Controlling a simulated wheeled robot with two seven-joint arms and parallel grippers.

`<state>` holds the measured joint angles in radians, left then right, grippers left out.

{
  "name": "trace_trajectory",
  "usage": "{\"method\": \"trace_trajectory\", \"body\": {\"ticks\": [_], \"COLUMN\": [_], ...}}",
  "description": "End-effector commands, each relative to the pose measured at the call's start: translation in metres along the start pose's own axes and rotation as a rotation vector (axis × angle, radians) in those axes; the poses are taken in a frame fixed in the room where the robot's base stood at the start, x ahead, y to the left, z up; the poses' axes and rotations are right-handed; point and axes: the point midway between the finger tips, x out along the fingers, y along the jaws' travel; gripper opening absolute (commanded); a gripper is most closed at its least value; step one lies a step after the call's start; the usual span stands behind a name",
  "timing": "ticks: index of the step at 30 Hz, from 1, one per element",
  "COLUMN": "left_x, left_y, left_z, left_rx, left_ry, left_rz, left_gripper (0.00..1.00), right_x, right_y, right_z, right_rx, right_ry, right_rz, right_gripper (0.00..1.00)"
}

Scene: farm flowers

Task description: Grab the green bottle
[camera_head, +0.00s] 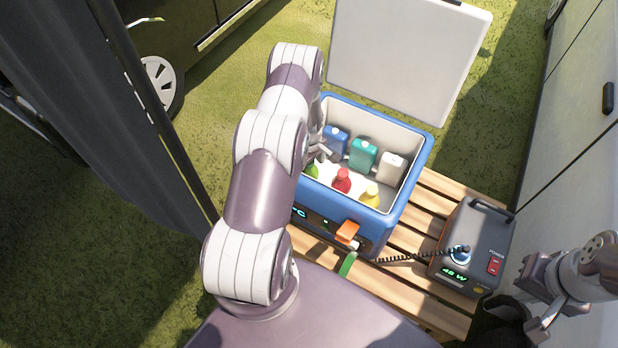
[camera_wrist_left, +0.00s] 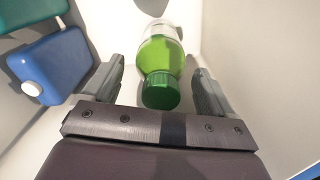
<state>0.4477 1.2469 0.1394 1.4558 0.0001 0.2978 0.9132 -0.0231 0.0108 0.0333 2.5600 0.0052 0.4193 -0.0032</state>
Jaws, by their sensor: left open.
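The green bottle (camera_wrist_left: 161,65) has a dark green ribbed cap and a clear upper part. In the left wrist view it lies between the two open fingers of my left gripper (camera_wrist_left: 158,85), with a gap on each side. In the head view only a small bit of the green bottle (camera_head: 312,170) shows beside my left arm. My left gripper (camera_head: 322,152) is inside the cooler (camera_head: 427,160) at its left end, mostly hidden by the arm. My right gripper (camera_head: 540,322) is at the lower right, away from the cooler; its jaw state is unclear.
The cooler also holds a red bottle (camera_head: 341,181), a yellow bottle (camera_head: 370,197), and blue (camera_head: 336,141), teal (camera_head: 363,154) and white (camera_head: 392,167) containers. Its lid (camera_head: 405,60) stands open behind. A power box (camera_head: 470,250) sits to the right on the wooden pallet (camera_head: 435,310).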

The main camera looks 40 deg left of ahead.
Motion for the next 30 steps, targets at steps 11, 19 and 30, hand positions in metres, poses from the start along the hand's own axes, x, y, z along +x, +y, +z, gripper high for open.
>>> {"method": "trace_trajectory", "body": {"ticks": [11, 19, 30], "left_x": [-0.001, -0.001, -0.074], "left_y": [0.0, 0.0, 0.001], "left_z": [0.0, 0.0, -0.001], "left_rx": [0.001, 0.001, 0.001], "left_ry": [0.0, 0.001, 0.002], "left_rz": [0.0, 0.001, 0.002], "left_gripper": [0.11, 0.0, 0.0], "right_x": [0.0, 0.0, -0.006], "right_y": [0.0, 0.0, 0.0], "right_z": [0.0, 0.0, -0.001], "right_rx": [0.0, 0.0, 0.0], "right_ry": [0.0, 0.0, 0.0], "right_rz": [0.0, 0.0, 0.0], "right_gripper": [0.0, 0.0, 0.0]}}
